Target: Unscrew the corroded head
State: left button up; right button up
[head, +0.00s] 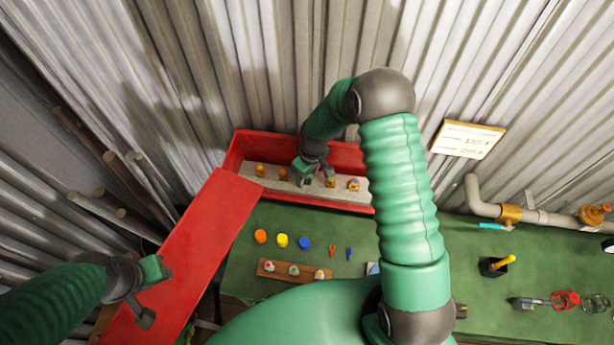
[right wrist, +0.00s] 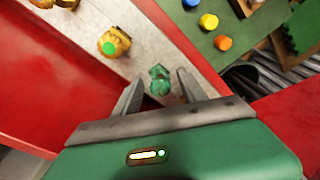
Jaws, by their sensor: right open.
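A small greenish piece (right wrist: 160,80) lies on the pale bed of the red box in the right wrist view; its dull green surface looks corroded. My right gripper (right wrist: 162,92) is open, with a finger on each side of it; I cannot tell if they touch it. In the head view my right gripper (head: 318,172) is low in the red box (head: 236,155) and hides this piece. A brass head with a green dot (right wrist: 115,43) sits beside it. My left gripper (head: 152,293) is over the red sloping panel (head: 205,240); its jaw state is unclear.
A pipe (head: 485,206) with an orange-brass fitting (head: 595,213) runs along the right wall. Orange, yellow and blue caps (head: 304,243) and a wooden strip of heads (head: 278,271) lie on the green bench (head: 465,262). Red-handled tools lie at right.

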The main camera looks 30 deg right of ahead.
pick_arm(q)
jog(key=shift+a+f+b, duration=0.1)
jog(key=shift+f+b, duration=0.4)
jog(key=shift+f, duration=0.05)
pick_arm(e)
jog(key=m, duration=0.3)
jog(key=shift+a+f+m+h, duration=0.1)
jog(key=shift+m+h, duration=0.2)
jog(key=m, duration=0.4)
jog(key=shift+h, duration=0.3)
pick_arm(q)
jog(key=shift+r, duration=0.1)
pick_arm(e)
jog(key=m, duration=0.4)
grip_shut()
pick_arm(q)
jog(key=shift+f, duration=0.25)
pick_arm(e)
jog(key=shift+n, duration=0.6)
pick_arm(q)
jog(key=shift+r, duration=0.15)
pick_arm(e)
jog(key=c, duration=0.7)
grip_release()
grip_shut()
jog(key=shift+r, duration=0.2)
